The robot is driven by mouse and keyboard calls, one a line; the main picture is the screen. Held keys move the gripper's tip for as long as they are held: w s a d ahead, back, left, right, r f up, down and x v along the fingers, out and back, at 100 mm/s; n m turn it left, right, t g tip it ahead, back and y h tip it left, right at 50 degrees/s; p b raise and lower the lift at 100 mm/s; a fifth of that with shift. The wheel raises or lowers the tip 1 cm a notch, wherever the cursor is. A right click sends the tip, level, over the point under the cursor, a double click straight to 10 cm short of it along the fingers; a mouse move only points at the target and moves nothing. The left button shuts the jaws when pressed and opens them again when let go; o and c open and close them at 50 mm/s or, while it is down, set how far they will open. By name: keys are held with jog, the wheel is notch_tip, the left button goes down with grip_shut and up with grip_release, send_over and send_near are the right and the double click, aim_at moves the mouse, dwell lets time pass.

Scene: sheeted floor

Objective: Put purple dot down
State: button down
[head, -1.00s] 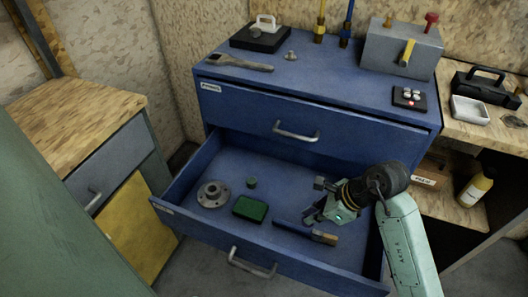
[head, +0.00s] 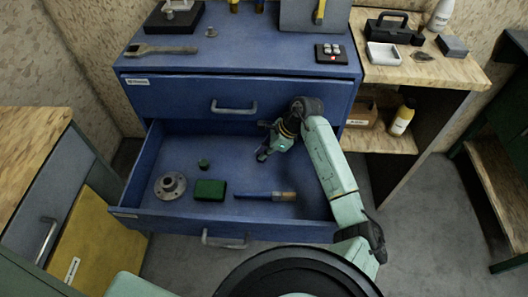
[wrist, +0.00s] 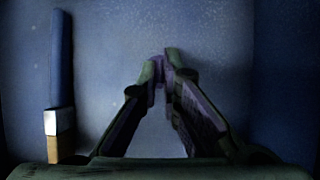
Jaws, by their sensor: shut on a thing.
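My gripper (head: 263,154) is over the right part of the open blue drawer (head: 130,190), behind the brush. In the wrist view my gripper (wrist: 160,58) has its fingertips drawn together around a small, dark purple thing (wrist: 159,72), probably the purple dot. The fingers hide most of it, and its shape is unclear. The blue drawer floor lies below the tips; I cannot tell whether the held thing touches it.
The drawer holds a grey flange (head: 170,185), a small green cylinder (head: 203,163), a green block (head: 210,190) and a blue-handled brush (head: 265,195). The brush (wrist: 59,80) lies left of the fingers in the wrist view. The drawer floor around the tips is clear.

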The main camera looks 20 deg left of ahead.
jog(key=shift+w+a, duration=0.15)
jog(key=shift+w, duration=0.45)
notch_tip(320, 180, down, 3)
jog(key=shift+r+p, duration=0.1)
jog(key=shift+p, duration=0.8)
jog(key=shift+f, duration=0.45)
jog(key=shift+f+b, duration=0.2)
jog(key=shift+b, duration=0.1)
jog(key=c, duration=1.8)
grip_release()
jog(key=shift+r, duration=0.1)
